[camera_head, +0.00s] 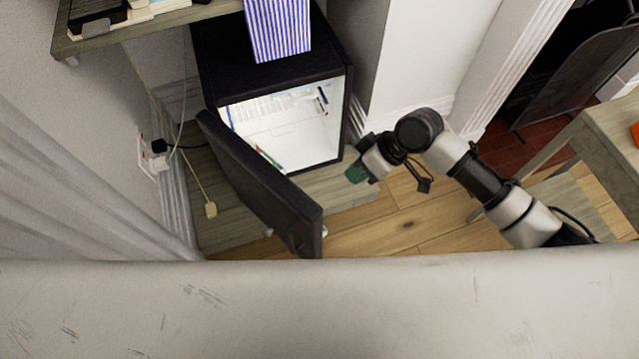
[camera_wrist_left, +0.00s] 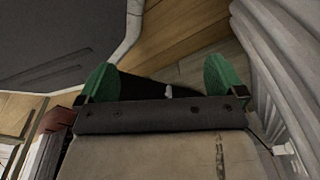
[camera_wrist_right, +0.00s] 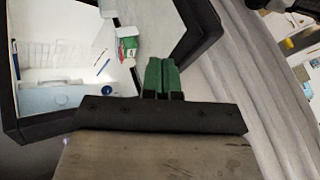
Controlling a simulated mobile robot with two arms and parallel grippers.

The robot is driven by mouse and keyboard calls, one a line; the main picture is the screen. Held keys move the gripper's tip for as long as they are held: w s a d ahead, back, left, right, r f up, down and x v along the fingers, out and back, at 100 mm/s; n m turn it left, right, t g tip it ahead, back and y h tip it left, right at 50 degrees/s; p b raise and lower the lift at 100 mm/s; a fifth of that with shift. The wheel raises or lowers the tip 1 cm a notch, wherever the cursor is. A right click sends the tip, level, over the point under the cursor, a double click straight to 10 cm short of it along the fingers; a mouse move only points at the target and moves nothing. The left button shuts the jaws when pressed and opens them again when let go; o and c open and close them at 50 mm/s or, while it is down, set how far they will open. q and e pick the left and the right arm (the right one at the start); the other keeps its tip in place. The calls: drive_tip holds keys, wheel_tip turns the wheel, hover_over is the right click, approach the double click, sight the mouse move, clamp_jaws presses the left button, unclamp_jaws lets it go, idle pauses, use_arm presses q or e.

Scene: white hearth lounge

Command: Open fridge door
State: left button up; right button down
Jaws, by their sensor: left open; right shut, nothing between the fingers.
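The small black fridge (camera_head: 208,65) stands against the wall in the head view, with its white lit interior (camera_head: 290,128) showing. Its door (camera_head: 262,185) stands wide open, swung out to the left and towards me. My right gripper (camera_head: 355,172) is shut and empty, in front of the fridge opening and to the right of the door, apart from both. In the right wrist view its green fingers (camera_wrist_right: 161,78) are together, with the fridge interior (camera_wrist_right: 62,55) behind to the left. My left gripper (camera_wrist_left: 160,82) is open and empty in the left wrist view; it does not show in the head view.
A purple-striped box (camera_head: 277,28) sits on the fridge. A shelf (camera_head: 150,22) is at the upper left, with a socket and cables (camera_head: 155,150) below. A wooden table (camera_head: 600,140) stands at the right. Wooden floor (camera_head: 400,225) is clear in front of the fridge.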

use_arm(q)
drive_tip(key=shift+w+r+b, duration=0.2)
drive_tip(key=shift+w+b, duration=0.1)
drive_tip(key=shift+b, duration=0.1)
use_arm(e)
drive_tip(key=s+a+f, duration=0.1)
drive_tip(key=a+f, duration=0.5)
drive_tip(key=a, duration=0.1)
drive_tip(key=shift+s+a+f, duration=0.3)
drive_tip(key=shift+s+a, duration=0.05)
drive_tip(key=shift+s, duration=0.05)
use_arm(q)
drive_tip(key=shift+s+r, duration=0.1)
use_arm(e)
drive_tip(key=shift+s, duration=0.1)
